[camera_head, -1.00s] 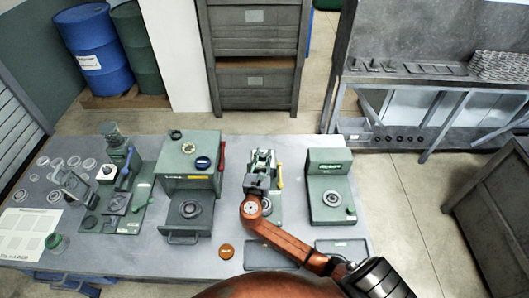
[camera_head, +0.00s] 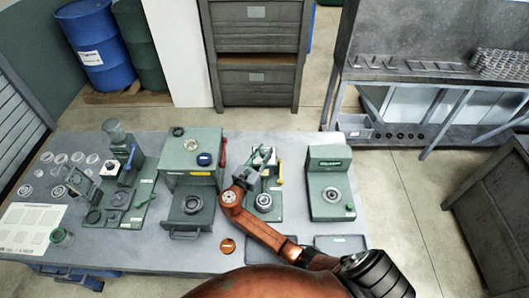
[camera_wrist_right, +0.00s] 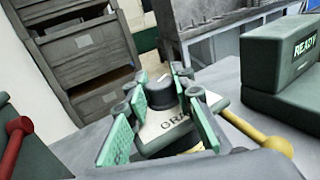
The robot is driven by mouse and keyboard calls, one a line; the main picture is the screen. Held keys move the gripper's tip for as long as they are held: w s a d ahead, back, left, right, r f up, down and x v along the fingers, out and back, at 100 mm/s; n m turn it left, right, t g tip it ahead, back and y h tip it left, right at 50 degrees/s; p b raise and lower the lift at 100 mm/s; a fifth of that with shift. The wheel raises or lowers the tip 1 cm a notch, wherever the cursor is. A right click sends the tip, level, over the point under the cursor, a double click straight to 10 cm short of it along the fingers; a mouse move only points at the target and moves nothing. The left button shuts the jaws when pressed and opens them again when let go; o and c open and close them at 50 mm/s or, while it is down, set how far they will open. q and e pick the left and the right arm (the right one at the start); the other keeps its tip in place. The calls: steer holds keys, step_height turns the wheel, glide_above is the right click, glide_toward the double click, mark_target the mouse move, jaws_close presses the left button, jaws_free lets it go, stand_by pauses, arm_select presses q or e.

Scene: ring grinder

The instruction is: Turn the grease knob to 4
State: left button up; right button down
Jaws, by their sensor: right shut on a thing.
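The grease knob (camera_wrist_right: 161,93) is a dark round knob with a white pointer line on top, in the middle of the right wrist view. It stands on a pale dial plate (camera_wrist_right: 165,130) whose lettering is partly hidden, and no numbers can be read. My right gripper (camera_wrist_right: 164,108) has its green-padded fingers on both sides of the knob and is shut on it. In the head view my right gripper (camera_head: 262,157) is at the top of the green station with the yellow-knobbed lever (camera_head: 280,172), covering the knob. My left gripper is not in view.
A green press with a red lever (camera_head: 223,150) stands to the left, and a green unit with a READY display (camera_head: 328,163) to the right. The yellow lever knob (camera_wrist_right: 278,146) is close beside my right fingers. An orange disc (camera_head: 228,246) lies on the table front.

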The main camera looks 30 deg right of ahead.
steer(key=c, duration=1.6)
jaws_free()
steer(key=v, duration=1.2)
